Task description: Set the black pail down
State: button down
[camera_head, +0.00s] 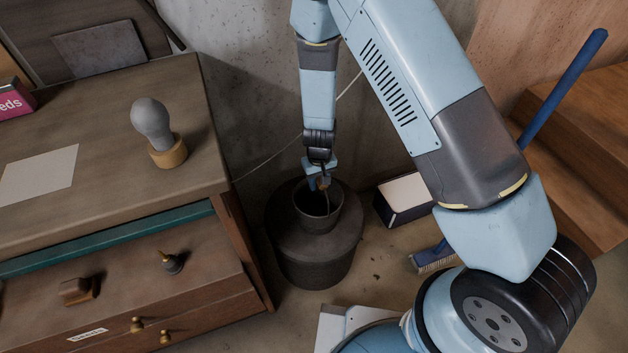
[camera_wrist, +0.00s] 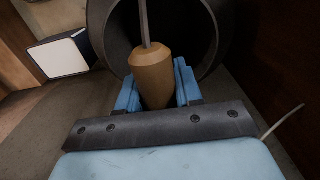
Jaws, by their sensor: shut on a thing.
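The black pail (camera_head: 318,225) is a small dark, open-topped vessel seen from above in the head view. My gripper (camera_head: 319,180) is above its rim, shut on a wooden handle grip. In the wrist view the tan wooden grip (camera_wrist: 152,77) with a thin metal rod sits between the blue fingers of my gripper (camera_wrist: 157,88). The pail's dark round mouth (camera_wrist: 197,40) lies just beyond. The pail appears directly over a wider, dark round vessel (camera_head: 308,268); I cannot tell whether its hidden bottom touches that vessel.
A workbench (camera_head: 100,125) with an open drawer (camera_head: 125,285) stands at the left. A white-topped dark box (camera_head: 405,198) is right of the pail; it also shows in the wrist view (camera_wrist: 58,57). A blue-handled broom (camera_head: 565,88) leans near wooden steps (camera_head: 590,115).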

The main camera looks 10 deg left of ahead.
jog(key=c, duration=0.8)
grip_release()
jog(key=shift+o, duration=0.2)
notch_tip(320, 180, up, 12)
jog(key=shift+r, duration=0.1)
